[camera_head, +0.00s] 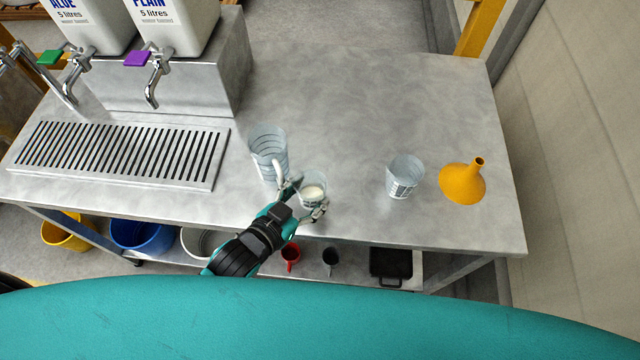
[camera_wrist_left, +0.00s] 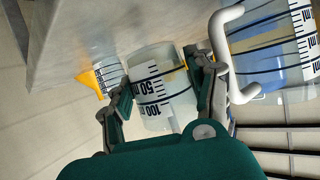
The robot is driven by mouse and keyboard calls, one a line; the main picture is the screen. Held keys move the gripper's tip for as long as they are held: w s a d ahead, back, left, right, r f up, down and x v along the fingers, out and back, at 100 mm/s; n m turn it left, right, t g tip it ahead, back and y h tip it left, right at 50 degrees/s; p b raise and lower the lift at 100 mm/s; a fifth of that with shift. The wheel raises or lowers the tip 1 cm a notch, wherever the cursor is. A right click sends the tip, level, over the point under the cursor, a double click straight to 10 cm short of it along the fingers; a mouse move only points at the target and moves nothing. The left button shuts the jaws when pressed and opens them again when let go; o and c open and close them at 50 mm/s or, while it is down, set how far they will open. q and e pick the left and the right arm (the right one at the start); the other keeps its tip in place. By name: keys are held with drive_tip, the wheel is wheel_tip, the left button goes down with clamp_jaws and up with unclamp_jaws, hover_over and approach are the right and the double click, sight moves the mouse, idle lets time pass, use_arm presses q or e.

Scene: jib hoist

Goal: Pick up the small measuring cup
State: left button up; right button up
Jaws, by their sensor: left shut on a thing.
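The small measuring cup (camera_head: 313,188) is clear, with something whitish showing inside it. In the left wrist view the cup (camera_wrist_left: 160,95) shows black marks for 50 and 100. My left gripper (camera_head: 305,199) is shut on it, with one finger on each side of its wall; the fingers also show in the wrist view (camera_wrist_left: 158,88). The cup is at the front part of the steel table, and I cannot tell whether its base touches the top. My right gripper is not in view.
A larger clear jug (camera_head: 268,150) with a white handle stands close left of the cup. Another clear beaker (camera_head: 404,176) and an orange funnel (camera_head: 462,184) stand to the right. A drip grille (camera_head: 120,152) lies left under the taps. The steel table (camera_head: 370,100) is bare behind.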

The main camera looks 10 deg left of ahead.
sight(300, 201)
use_arm(q)
drive_tip(key=shift+s+a+r+b, duration=0.15)
drive_tip(key=shift+s+a+b, duration=0.1)
drive_tip(key=shift+s+a, duration=0.9)
drive_tip(key=shift+s+a+r+b, duration=0.15)
drive_tip(key=shift+s+a+b, duration=0.1)
drive_tip(key=shift+s+a, duration=0.85)
drive_tip(key=shift+s+d, duration=0.2)
drive_tip(key=shift+s, duration=0.1)
